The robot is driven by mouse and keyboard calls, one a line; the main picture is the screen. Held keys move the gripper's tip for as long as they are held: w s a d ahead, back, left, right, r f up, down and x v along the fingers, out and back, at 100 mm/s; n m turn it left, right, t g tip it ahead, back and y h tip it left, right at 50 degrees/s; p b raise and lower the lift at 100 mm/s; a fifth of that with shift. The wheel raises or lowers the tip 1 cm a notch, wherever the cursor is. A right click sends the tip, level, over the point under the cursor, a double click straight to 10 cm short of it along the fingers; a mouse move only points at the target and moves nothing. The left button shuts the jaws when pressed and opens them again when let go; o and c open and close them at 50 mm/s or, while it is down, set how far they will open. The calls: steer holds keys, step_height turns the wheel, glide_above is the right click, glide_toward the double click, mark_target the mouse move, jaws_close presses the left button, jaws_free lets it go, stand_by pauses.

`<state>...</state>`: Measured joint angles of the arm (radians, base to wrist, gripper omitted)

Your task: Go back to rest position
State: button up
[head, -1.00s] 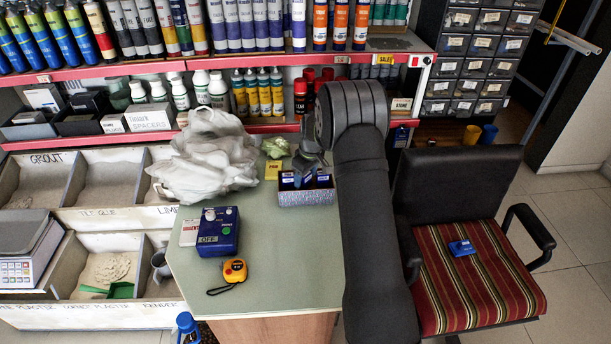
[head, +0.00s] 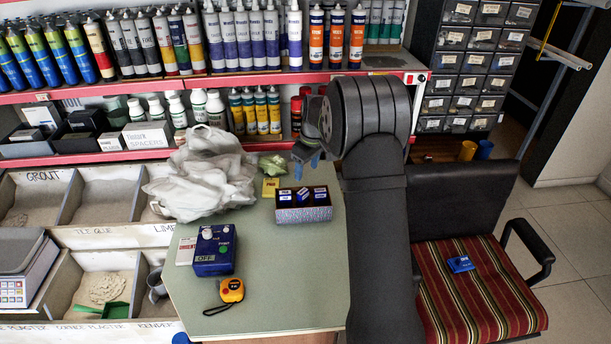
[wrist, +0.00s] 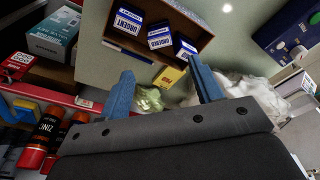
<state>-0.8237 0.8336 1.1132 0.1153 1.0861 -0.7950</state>
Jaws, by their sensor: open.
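My gripper (head: 310,156) is above the back of the green table (head: 275,275), behind the patterned box (head: 304,214). The wrist view shows its two blue fingers (wrist: 163,92) spread apart with nothing held between them. The box holds a few small blue packs, seen in the wrist view with "URGENT" labels (wrist: 160,38). My arm stretches from the front along the table's right edge.
A crumpled white bag (head: 205,175), a yellow box (head: 270,187), a blue device (head: 214,250) and a yellow tape measure (head: 231,290) are on the table. Shelves of tubes and bottles (head: 262,110) stand behind. A chair (head: 470,290) with a blue pack (head: 460,264) stands to the right.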

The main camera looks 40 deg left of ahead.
mark_target(303, 191)
stand_by(0.4)
steer(key=f, duration=0.3)
steer(key=a+f, duration=0.1)
steer(key=f, duration=0.7)
steer(key=shift+a+f, duration=0.2)
steer(key=shift+a, duration=0.25)
steer(key=shift+r, duration=1.75)
steer(key=shift+f, duration=0.15)
